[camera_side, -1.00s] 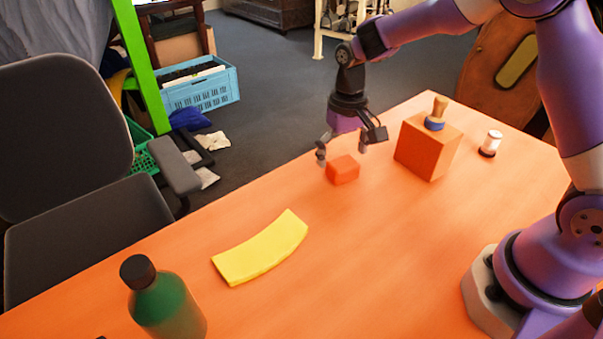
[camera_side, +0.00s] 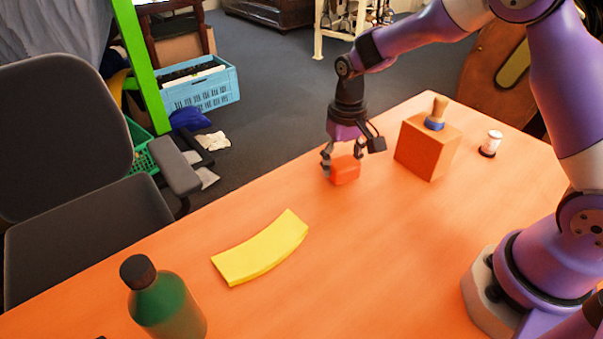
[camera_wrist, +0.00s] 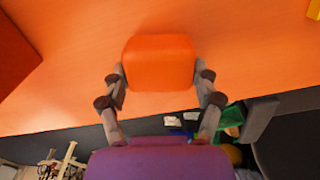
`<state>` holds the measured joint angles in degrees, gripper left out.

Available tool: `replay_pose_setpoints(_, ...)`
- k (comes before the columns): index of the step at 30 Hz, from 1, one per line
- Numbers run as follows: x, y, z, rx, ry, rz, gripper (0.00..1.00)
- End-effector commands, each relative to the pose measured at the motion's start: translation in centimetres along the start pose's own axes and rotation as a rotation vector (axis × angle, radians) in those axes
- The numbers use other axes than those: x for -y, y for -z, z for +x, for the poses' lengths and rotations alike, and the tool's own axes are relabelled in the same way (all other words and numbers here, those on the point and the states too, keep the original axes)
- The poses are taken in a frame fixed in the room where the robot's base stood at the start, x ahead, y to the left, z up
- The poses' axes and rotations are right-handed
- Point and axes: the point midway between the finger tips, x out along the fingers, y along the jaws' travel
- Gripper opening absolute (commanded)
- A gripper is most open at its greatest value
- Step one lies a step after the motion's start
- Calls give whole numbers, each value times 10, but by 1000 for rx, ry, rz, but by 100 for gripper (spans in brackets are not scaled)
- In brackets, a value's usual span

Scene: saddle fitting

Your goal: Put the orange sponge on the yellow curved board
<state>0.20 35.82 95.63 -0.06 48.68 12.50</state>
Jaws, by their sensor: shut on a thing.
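The orange sponge (camera_side: 345,171) is a small block near the far edge of the table. My gripper (camera_side: 342,164) is shut on it from above, with a finger on either side. In the wrist view the sponge (camera_wrist: 158,62) sits between the two fingertips (camera_wrist: 160,76). I cannot tell whether its underside touches the table. The yellow curved board (camera_side: 260,248) lies on the table to the left and nearer the side camera, with nothing on it. Only a corner of the board (camera_wrist: 314,9) shows at the wrist view's top right.
An orange box (camera_side: 428,148) with a wooden-handled stamp (camera_side: 436,113) on top stands right of my gripper. A small white-and-black jar (camera_side: 490,143) is farther right. A green bottle (camera_side: 166,303) stands at the front left. The table between sponge and board is clear.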

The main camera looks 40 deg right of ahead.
Motion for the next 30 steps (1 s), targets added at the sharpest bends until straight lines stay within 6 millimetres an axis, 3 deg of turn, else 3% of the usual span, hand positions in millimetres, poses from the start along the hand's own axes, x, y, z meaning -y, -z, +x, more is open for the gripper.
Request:
replay_pose_setpoints(8, 0, 2, -39, -8, 1, 1, 32)
replay_pose_setpoints(18, 56, -52, -84, -6, 1, -6, 32)
replay_pose_setpoints(26, 88, -79, -105, -4, 1, -12, 32)
replay_pose_setpoints(30, 128, -101, -112, -4, 0, -64, 32)
